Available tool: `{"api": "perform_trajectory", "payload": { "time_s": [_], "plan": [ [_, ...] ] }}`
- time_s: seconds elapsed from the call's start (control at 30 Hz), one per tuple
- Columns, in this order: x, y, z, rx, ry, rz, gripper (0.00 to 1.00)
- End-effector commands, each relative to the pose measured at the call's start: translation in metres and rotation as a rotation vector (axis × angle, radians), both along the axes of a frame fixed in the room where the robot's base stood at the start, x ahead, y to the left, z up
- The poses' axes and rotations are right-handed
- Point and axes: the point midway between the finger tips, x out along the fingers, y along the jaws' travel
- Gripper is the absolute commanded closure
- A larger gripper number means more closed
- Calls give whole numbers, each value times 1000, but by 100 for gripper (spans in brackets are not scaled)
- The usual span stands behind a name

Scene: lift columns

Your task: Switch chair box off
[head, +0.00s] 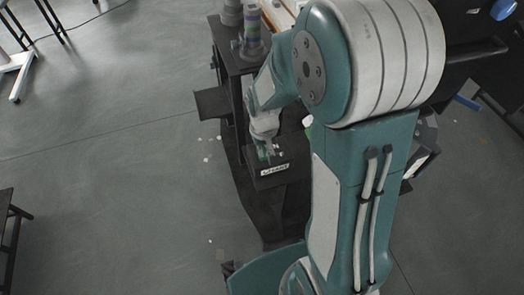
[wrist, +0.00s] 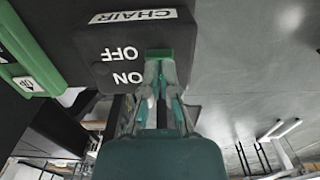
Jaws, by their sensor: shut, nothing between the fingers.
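The chair box is a dark box (wrist: 92,40) with a white CHAIR label (wrist: 133,16) and the words OFF and ON, upside down in the wrist view. A green switch piece (wrist: 158,53) shows at the box's edge, level with OFF. My gripper (wrist: 160,68) is shut and empty, its fingertips at the green piece; I cannot tell whether they touch it. In the head view the box (head: 284,180) shows its label on the front, and my gripper (head: 265,152) is low over its top. The switch is hard to make out there.
A green part with a white arrow label (wrist: 28,86) lies left of the box in the wrist view. In the head view, a dark stand (head: 232,55) rises behind the box, with a side shelf (head: 211,103). Open grey floor (head: 110,180) lies to the left.

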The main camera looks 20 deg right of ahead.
Motion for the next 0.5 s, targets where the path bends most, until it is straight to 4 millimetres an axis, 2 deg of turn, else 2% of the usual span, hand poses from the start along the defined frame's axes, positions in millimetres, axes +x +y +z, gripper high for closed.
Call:
{"api": "perform_trajectory", "payload": {
  "time_s": [0.5],
  "plan": [
    [0, 0, -4, 0, 0, 0, 100]
  ]
}}
